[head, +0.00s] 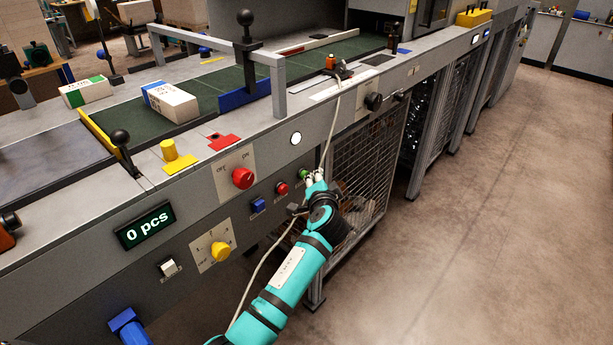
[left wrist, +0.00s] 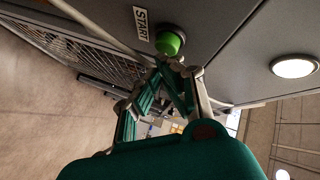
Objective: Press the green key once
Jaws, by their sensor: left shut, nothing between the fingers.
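The green key (head: 303,174) is a round button on the machine's front panel, right of a red button. In the left wrist view the green key (left wrist: 170,42) shows beside a START label. My left gripper (head: 313,181) is at the key, its fingers shut and empty. In the left wrist view the fingertips of my left gripper (left wrist: 172,62) are right at the key's face; I cannot tell whether they touch it. My right gripper is not in view.
A red button (head: 282,188), a blue switch (head: 258,205) and a red rotary knob (head: 242,178) sit left of the key. A display (head: 145,226) reads "0 pcs". A pale cable hangs near my arm. Wire mesh (head: 368,150) is right of the panel; floor beyond is clear.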

